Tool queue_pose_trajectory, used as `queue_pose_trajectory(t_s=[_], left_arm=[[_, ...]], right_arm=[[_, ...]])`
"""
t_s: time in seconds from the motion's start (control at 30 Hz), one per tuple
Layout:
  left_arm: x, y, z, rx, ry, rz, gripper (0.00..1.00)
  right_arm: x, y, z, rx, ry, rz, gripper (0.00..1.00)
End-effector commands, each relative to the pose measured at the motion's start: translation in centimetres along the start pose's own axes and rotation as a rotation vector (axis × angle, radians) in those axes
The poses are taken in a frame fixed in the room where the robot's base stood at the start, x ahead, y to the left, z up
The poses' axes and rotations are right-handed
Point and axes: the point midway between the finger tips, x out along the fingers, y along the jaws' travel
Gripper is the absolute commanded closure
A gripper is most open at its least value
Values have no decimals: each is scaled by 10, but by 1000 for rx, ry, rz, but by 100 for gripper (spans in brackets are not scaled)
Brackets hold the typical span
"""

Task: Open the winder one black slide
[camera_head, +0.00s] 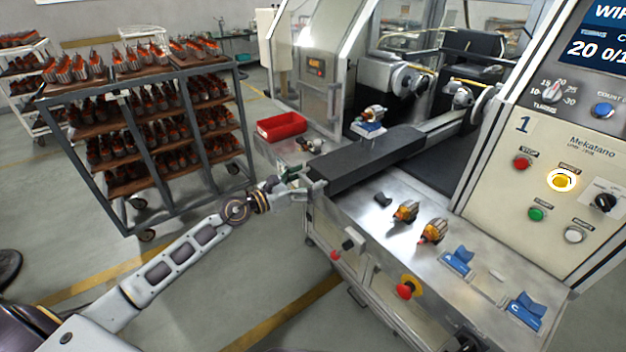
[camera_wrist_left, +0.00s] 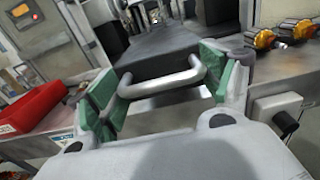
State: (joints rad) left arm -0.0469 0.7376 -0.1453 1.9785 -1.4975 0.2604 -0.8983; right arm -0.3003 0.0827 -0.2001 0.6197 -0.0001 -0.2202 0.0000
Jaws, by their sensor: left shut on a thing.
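The black slide (camera_head: 367,161) is a long dark block lying on the steel bench of winder one, running from the bench's front left edge back toward the machine. It also shows in the left wrist view (camera_wrist_left: 165,47), straight ahead. A metal handle (camera_wrist_left: 165,82) sits at its near end. My left gripper (camera_head: 298,182) is at that end; its green-padded fingers (camera_wrist_left: 168,88) stand on both sides of the handle and are shut on it. Exact finger contact is hard to see. My right gripper is not in view.
A red tray (camera_head: 281,126) stands left of the slide. Several armatures (camera_head: 405,211) and blue holders (camera_head: 458,260) lie on the bench to the right. A red emergency button (camera_head: 405,290) is on the bench front. A rack of armatures (camera_head: 150,125) stands at the left.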

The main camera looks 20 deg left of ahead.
Motion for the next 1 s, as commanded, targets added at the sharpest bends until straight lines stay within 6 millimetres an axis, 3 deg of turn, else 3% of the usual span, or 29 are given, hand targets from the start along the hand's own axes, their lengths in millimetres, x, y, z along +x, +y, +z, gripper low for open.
queue_pose_trajectory(t_s=[0.03,0.53,0.57,0.6,0.67,1.0], left_arm=[[-2,-4,-7,-6,11,-9,62],[-7,-4,-6,-6,11,-9,62],[-7,-4,-6,-6,11,-9,18],[-7,-4,-6,-6,11,-9,13],[-7,-4,-6,-6,11,-9,6],[-10,-3,-6,-6,11,-7,6]], right_arm=[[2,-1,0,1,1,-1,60],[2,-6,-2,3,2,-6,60],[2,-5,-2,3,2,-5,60],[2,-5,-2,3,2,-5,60],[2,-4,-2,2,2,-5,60],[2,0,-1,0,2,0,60]])
